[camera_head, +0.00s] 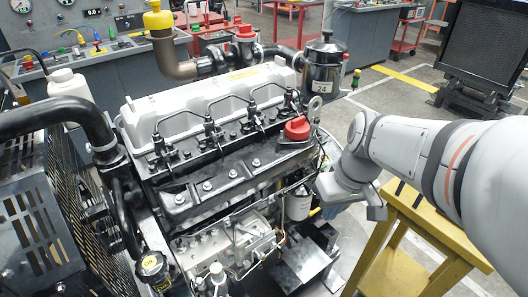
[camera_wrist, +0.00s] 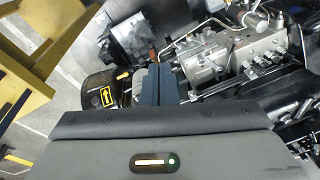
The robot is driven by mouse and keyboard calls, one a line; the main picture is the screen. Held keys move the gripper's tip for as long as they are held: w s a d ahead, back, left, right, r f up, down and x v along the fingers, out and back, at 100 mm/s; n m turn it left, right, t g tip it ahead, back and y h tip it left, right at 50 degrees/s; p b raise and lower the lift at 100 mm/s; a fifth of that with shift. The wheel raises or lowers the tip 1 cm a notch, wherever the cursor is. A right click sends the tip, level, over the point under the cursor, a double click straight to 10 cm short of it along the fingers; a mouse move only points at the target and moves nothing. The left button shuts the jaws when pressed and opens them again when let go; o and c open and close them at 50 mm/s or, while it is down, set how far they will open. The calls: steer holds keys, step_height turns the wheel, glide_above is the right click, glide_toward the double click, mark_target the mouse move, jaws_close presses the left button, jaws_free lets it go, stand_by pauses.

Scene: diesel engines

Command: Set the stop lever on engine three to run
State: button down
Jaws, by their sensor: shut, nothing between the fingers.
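A diesel engine (camera_head: 225,140) with a white rocker cover fills the middle of the head view; I cannot read an engine number. Its silver injection pump (camera_head: 235,243) is low on the near side and also shows in the wrist view (camera_wrist: 235,50). I cannot clearly make out the stop lever or its position. A small yellow tip (camera_wrist: 123,76) shows left of my fingers, near a black cylinder (camera_wrist: 100,92) with a yellow arrow label. My gripper (camera_wrist: 166,68) is shut and empty, with its fingers pointing in beside the engine. In the head view my wrist is right of the engine.
A yellow stand (camera_head: 415,225) is close under my arm at the right; it also shows in the wrist view (camera_wrist: 25,70). A black perforated guard (camera_head: 35,225) and a thick black hose (camera_head: 60,115) are at the left. Grey consoles stand behind. Open floor lies at the back right.

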steer(key=w+a+f+n+g+y+b, duration=0.2)
steer(key=w+f+n+y+b, duration=0.2)
steer(key=w, duration=0.9)
step_height(320, 180, down, 6)
steer(key=n+y, duration=0.1)
steer(key=n, duration=0.2)
steer(key=shift+a+r+n+y+b, duration=0.15)
steer(key=shift+r+n+y+b, duration=0.15)
steer(key=shift+y+b, duration=0.1)
steer(key=shift+f, duration=0.1)
glide_toward(249, 228)
steer(key=d+f, duration=0.1)
steer(key=f, duration=0.1)
steer(key=w+d+f, duration=0.1)
steer(key=d+f, duration=0.1)
steer(key=shift+d+f+b, duration=0.25)
steer(key=shift+f+b, duration=0.1)
steer(key=shift+f, duration=0.05)
steer(key=shift+s+a+r, duration=0.2)
steer(key=shift+s+a, duration=1.05)
steer(key=shift+s, duration=0.2)
